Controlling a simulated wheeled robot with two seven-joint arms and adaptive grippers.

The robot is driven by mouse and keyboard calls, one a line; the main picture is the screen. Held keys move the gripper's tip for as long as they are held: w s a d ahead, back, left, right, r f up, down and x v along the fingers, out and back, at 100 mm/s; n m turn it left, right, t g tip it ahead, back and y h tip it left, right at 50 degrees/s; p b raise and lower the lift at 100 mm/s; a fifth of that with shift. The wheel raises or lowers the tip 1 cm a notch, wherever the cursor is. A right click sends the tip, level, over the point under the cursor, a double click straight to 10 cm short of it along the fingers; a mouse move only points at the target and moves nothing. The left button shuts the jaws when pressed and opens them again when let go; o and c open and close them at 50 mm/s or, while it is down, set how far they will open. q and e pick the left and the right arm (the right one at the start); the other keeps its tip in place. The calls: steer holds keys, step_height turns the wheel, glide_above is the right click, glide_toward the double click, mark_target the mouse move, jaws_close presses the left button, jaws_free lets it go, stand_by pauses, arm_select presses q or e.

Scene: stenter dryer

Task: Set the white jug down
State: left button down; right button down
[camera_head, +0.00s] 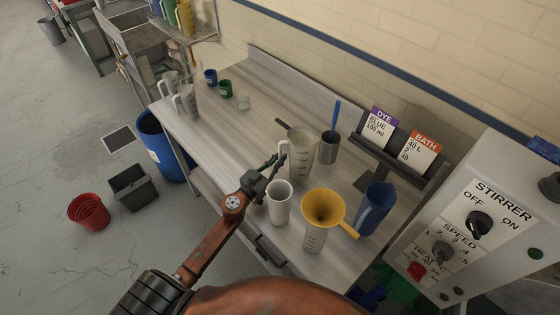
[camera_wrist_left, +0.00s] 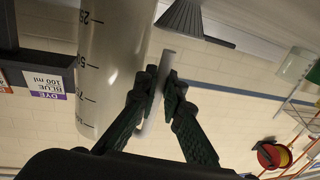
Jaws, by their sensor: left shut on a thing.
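The white jug (camera_head: 300,158) is translucent, with dark scale marks and its handle on the left side. It looks upright over the bench, and I cannot tell whether its base touches the top. My left gripper (camera_head: 275,167) is at its left side, shut on the handle. In the left wrist view the fingers (camera_wrist_left: 160,92) pinch the pale handle strip, and the jug's marked wall (camera_wrist_left: 105,65) fills the left part, upside down. My right gripper is not in view.
On the bench (camera_head: 220,125), a plain white cup (camera_head: 279,207), a jug with a yellow funnel (camera_head: 323,207) and a blue jug (camera_head: 375,208) stand nearer. A grey beaker (camera_head: 328,150) with a blue tool stands right. Bench middle is clear.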

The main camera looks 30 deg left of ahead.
arm_select(q)
steer(key=shift+f, duration=0.1)
steer(key=c, duration=2)
jaws_free()
steer(key=shift+c, duration=0.2)
steer(key=shift+r, duration=0.2)
steer(key=s+a, duration=0.1)
steer(key=s, duration=1.1)
steer(key=shift+a+b, duration=0.3)
